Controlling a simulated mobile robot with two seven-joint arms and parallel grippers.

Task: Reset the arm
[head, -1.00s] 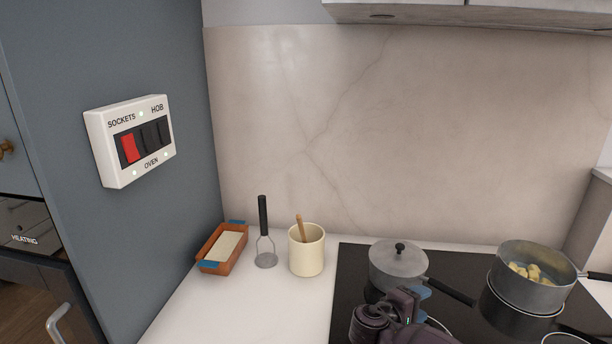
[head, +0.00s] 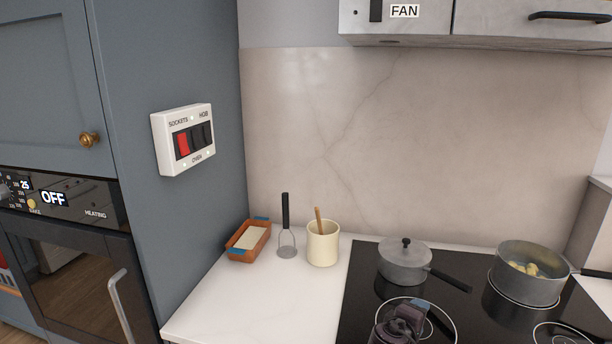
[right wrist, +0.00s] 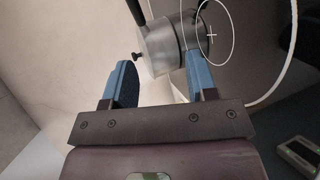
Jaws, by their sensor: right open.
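My right gripper shows in the right wrist view (right wrist: 160,82), with its two blue fingers spread apart and nothing between them. Beyond the fingers is the grey lidded pot (right wrist: 170,48), apart from them as far as I can tell. My left gripper is not in view.
The lidded pot (head: 404,264) and an open pan with yellow pieces (head: 530,285) stand on the black hob (head: 460,315). Left are a cream crock (head: 323,246), a masher (head: 286,225) and a terracotta dish (head: 240,255). A switch panel (head: 160,145) is on the cabinet side. The front-left worktop (head: 250,305) is clear.

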